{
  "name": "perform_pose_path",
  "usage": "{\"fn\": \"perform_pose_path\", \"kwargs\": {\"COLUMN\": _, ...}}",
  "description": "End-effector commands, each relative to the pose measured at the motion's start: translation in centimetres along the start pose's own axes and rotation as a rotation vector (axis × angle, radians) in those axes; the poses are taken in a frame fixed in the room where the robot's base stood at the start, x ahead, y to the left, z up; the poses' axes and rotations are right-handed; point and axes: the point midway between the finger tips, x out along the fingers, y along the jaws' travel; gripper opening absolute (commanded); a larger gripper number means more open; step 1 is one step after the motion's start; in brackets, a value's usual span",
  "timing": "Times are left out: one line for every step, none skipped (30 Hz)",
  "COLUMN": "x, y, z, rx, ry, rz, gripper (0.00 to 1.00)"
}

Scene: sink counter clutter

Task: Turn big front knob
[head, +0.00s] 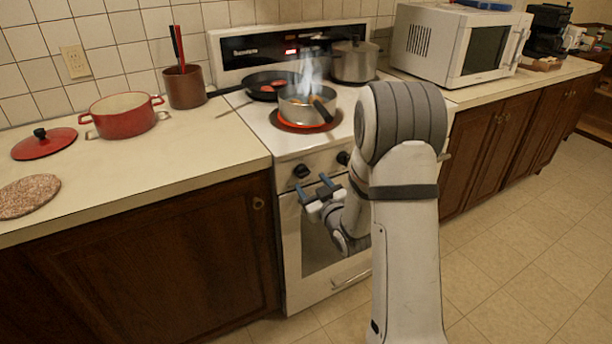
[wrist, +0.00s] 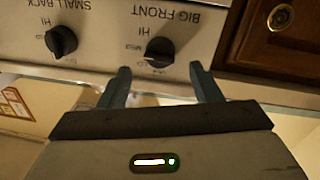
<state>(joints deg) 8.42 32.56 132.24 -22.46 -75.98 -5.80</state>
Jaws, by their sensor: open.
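The big front knob is a black knob on the stove's white front panel, under upside-down "BIG FRONT" lettering in the wrist view (wrist: 159,52). In the head view it is the leftmost knob (head: 300,172). My gripper (head: 314,186) is open and empty just in front of the panel. In the wrist view its two fingers (wrist: 160,68) point at the big front knob, one to each side. They appear apart from it; the exact gap is hard to tell. The small back knob (wrist: 62,40) is left of it in the wrist view.
A steaming pot (head: 305,107) with flame-like glow sits on a red-hot burner (head: 303,126). A black pan (head: 262,84) and a lidded pot (head: 354,62) are behind. A wooden cabinet with a round pull (wrist: 281,17) borders the stove.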

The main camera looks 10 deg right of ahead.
Motion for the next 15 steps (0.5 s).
{"fn": "perform_pose_path", "kwargs": {"x": 1.0, "y": -0.1, "z": -0.1, "rx": 0.000, "ry": 0.001, "rz": -0.002, "gripper": 0.58}}
{"fn": "perform_pose_path", "kwargs": {"x": 1.4, "y": -0.1, "z": -0.1, "rx": 0.000, "ry": 0.001, "rz": -0.002, "gripper": 0.58}}
{"fn": "perform_pose_path", "kwargs": {"x": 2.0, "y": -0.1, "z": -0.1, "rx": 0.000, "ry": 0.001, "rz": -0.002, "gripper": 0.58}}
{"fn": "perform_pose_path", "kwargs": {"x": 2.5, "y": -0.1, "z": -0.1, "rx": 0.000, "ry": 0.000, "rz": -0.002, "gripper": 0.58}}
{"fn": "perform_pose_path", "kwargs": {"x": 2.9, "y": -0.1, "z": -0.1, "rx": 0.000, "ry": 0.000, "rz": -0.002, "gripper": 0.58}}
{"fn": "perform_pose_path", "kwargs": {"x": 3.3, "y": -0.1, "z": 0.0, "rx": 0.000, "ry": -0.001, "rz": -0.002, "gripper": 0.58}}
{"fn": "perform_pose_path", "kwargs": {"x": 3.6, "y": -0.1, "z": -0.1, "rx": 0.000, "ry": 0.000, "rz": -0.001, "gripper": 0.58}}
{"fn": "perform_pose_path", "kwargs": {"x": 3.9, "y": -0.1, "z": -0.1, "rx": 0.000, "ry": 0.001, "rz": -0.001, "gripper": 0.58}}
{"fn": "perform_pose_path", "kwargs": {"x": 4.1, "y": -0.1, "z": -0.1, "rx": 0.000, "ry": 0.000, "rz": -0.001, "gripper": 0.58}}
{"fn": "perform_pose_path", "kwargs": {"x": 4.3, "y": -0.1, "z": 0.0, "rx": 0.001, "ry": -0.001, "rz": -0.001, "gripper": 0.58}}
{"fn": "perform_pose_path", "kwargs": {"x": 4.4, "y": -0.1, "z": 0.0, "rx": 0.001, "ry": -0.001, "rz": -0.001, "gripper": 0.58}}
{"fn": "perform_pose_path", "kwargs": {"x": 4.5, "y": -0.1, "z": 0.0, "rx": 0.001, "ry": -0.001, "rz": -0.001, "gripper": 0.58}}
{"fn": "perform_pose_path", "kwargs": {"x": 4.5, "y": -0.1, "z": 0.0, "rx": 0.001, "ry": -0.002, "rz": -0.001, "gripper": 0.58}}
{"fn": "perform_pose_path", "kwargs": {"x": 4.5, "y": -0.1, "z": 0.0, "rx": 0.001, "ry": -0.002, "rz": -0.001, "gripper": 0.58}}
{"fn": "perform_pose_path", "kwargs": {"x": 4.5, "y": -0.1, "z": 0.0, "rx": 0.001, "ry": -0.002, "rz": -0.001, "gripper": 0.58}}
